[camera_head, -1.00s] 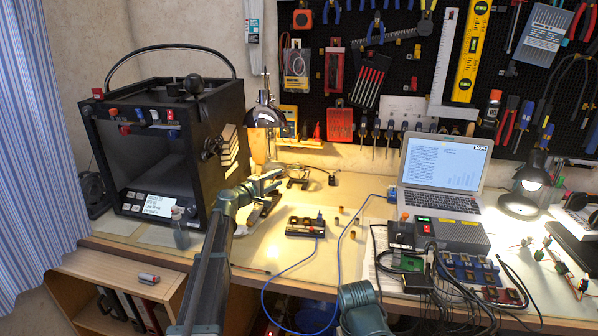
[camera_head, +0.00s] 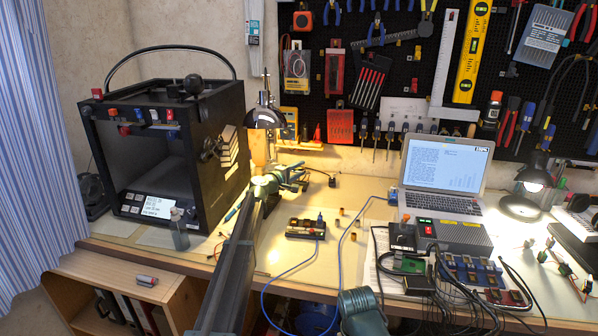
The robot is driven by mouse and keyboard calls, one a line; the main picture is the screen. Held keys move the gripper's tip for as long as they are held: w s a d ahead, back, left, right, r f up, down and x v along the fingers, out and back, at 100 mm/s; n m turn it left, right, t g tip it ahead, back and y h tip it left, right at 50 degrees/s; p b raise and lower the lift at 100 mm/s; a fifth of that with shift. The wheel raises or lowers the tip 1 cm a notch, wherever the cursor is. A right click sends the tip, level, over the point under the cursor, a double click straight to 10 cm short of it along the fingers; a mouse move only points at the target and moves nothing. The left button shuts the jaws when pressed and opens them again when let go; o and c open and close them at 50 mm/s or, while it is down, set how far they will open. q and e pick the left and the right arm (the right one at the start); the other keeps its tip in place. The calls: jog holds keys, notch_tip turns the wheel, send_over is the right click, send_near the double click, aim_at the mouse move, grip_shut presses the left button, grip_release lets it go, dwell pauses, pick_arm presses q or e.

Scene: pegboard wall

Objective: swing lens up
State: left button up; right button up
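My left gripper (camera_head: 292,179) is over the back of the table, below the desk lamp. Its small size and the clutter around it hide whether its fingers are apart or closed. A small dark stand with thin arms, perhaps the lens holder, is at this same spot, and the gripper now covers most of it. A small dark piece (camera_head: 332,179) shows just right of the gripper. I cannot make out the lens itself, nor whether the gripper touches it. Part of my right arm shows at the bottom centre, but its gripper is out of view.
A black desk lamp (camera_head: 265,117) stands behind the gripper. A circuit box (camera_head: 305,229) with a blue cable lies in front. A laptop (camera_head: 445,165) and wired electronics fill the right.

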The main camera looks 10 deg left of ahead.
pick_arm(q)
grip_shut()
dwell(1.4)
